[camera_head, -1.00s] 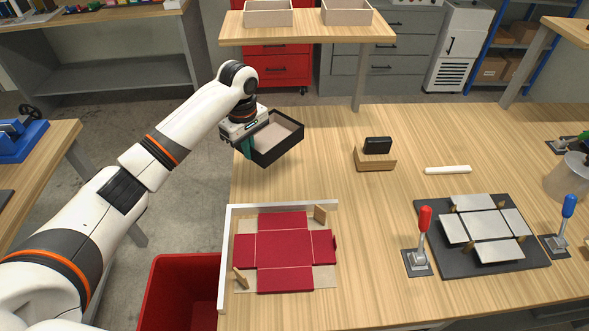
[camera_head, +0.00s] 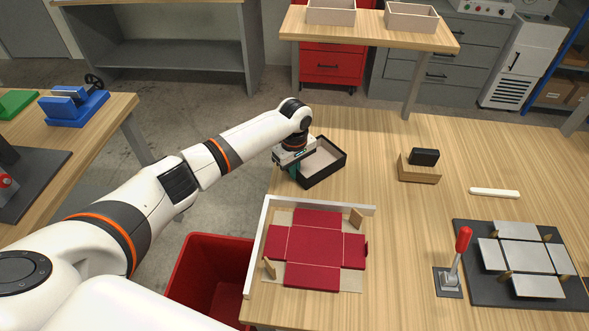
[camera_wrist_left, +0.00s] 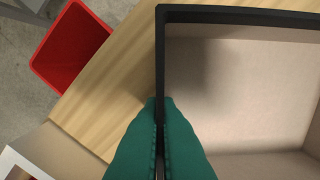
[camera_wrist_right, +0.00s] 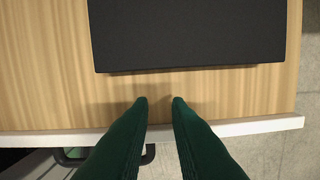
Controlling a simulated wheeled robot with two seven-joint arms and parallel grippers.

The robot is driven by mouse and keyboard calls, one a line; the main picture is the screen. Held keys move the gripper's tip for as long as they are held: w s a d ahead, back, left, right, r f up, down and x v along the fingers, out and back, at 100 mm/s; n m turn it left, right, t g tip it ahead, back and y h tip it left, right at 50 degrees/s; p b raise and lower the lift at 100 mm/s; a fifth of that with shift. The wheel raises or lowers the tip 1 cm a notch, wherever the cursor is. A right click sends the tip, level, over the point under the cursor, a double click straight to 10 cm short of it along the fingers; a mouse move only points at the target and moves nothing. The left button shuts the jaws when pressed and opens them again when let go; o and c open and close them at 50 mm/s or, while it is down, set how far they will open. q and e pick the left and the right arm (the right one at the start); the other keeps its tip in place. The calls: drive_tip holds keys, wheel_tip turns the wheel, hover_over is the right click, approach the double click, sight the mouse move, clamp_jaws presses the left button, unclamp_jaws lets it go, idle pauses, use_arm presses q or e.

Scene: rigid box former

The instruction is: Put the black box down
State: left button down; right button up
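The black box (camera_head: 328,172), an open tray with a pale beige inside, is at the back left of the wooden table (camera_head: 385,200). Its opening faces up. My left gripper (camera_head: 295,165) is shut on its left wall. In the left wrist view the green fingers (camera_wrist_left: 159,140) pinch the black wall of the box (camera_wrist_left: 240,16). The box is low over the table or on it; I cannot tell if it touches. My right gripper (camera_wrist_right: 161,101) shows only in its wrist view, open and empty, near a dark flat slab (camera_wrist_right: 185,35).
In front of the box, a red flat blank (camera_head: 315,246) lies inside a white corner fence (camera_head: 257,235). A wooden holder with a black block (camera_head: 418,172) stands to the right. A red bin (camera_head: 208,270) is beside the table. Bare table lies between box and holder.

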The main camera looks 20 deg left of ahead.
use_arm(q)
drive_tip(key=shift+f, duration=0.15)
drive_tip(key=c, duration=1.6)
unclamp_jaws()
drive_tip(key=shift+c, duration=0.2)
wheel_tip(320, 180, up, 12)
drive_tip(key=b, duration=0.1)
drive_tip(key=shift+r, duration=0.2)
